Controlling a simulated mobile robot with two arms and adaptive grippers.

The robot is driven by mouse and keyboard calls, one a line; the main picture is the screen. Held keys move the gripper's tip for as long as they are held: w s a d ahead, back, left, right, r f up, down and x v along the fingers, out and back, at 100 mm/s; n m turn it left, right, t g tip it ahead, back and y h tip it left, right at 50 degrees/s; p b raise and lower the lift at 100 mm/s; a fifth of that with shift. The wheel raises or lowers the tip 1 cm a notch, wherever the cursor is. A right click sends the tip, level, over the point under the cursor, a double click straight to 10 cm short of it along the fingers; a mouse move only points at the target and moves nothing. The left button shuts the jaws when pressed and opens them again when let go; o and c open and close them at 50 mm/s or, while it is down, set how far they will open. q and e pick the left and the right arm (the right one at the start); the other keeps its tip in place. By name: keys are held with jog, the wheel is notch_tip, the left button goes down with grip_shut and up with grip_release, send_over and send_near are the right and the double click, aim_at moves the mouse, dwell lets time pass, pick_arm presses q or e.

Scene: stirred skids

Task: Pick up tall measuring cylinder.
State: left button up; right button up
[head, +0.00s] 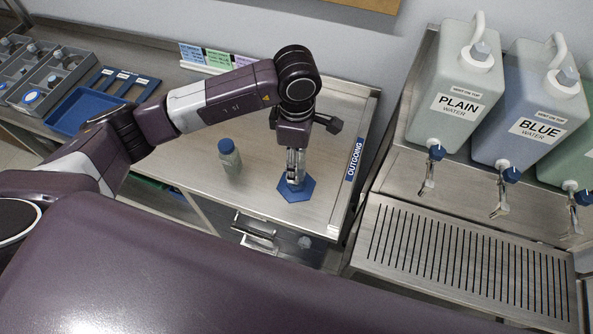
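The tall measuring cylinder shows mainly as its blue hexagonal base (296,191) on the steel bench by the OUTGOING label. Its upright part is largely hidden behind my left gripper. My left gripper (294,178) points down right over that base, with its fingers at the cylinder's body. I cannot tell whether the fingers are closed on it or just around it. The base appears to rest on the bench. My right gripper is not in view.
A blue-capped bottle (230,157) stands left of the cylinder. A raised bench edge with the OUTGOING label (354,160) lies to the right. Beyond it are the PLAIN water tank (441,128), the BLUE water tank (520,145) and a slotted drain (460,255). A blue tray (80,112) is at left.

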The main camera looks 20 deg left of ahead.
pick_arm(q)
jog(key=c, duration=1.5)
grip_shut()
jog(key=shift+r, duration=0.15)
